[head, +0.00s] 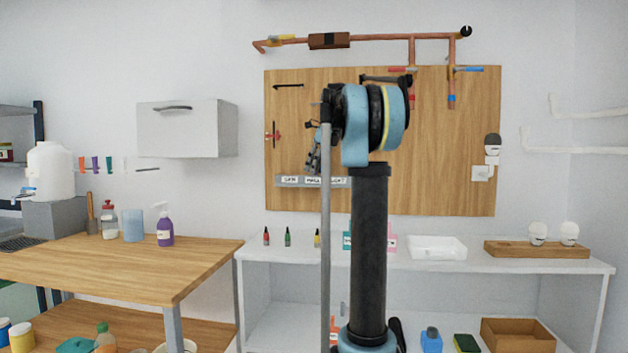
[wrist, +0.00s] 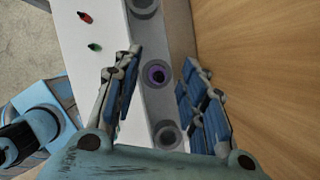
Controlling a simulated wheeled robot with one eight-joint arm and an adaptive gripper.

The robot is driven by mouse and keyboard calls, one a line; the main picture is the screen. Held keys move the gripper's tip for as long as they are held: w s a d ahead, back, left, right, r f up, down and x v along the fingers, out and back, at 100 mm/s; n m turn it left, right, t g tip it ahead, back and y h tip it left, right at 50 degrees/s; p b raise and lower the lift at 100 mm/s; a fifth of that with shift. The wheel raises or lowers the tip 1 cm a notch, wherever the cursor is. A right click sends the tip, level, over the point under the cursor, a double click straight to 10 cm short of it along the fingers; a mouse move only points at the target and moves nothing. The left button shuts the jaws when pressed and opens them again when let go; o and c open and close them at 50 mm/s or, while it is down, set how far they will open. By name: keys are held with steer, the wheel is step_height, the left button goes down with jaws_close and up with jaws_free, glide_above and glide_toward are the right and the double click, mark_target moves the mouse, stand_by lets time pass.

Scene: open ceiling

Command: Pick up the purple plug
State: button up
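My gripper (wrist: 159,62) is open and empty, with one blue-padded finger on each side of this socket. I cannot tell how far the fingertips are above it. In the head view my gripper (head: 313,152) points down over the grey labelled strip (head: 292,182) on the wooden wall board. The plug cannot be made out in that view; my arm covers part of the strip.
The wooden board (wrist: 240,60) rises close to my right finger in the wrist view. A white bench (head: 455,256) with small red (head: 266,237) and green bottles (head: 288,237) stands below.

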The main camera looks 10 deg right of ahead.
steer(key=c, duration=0.9)
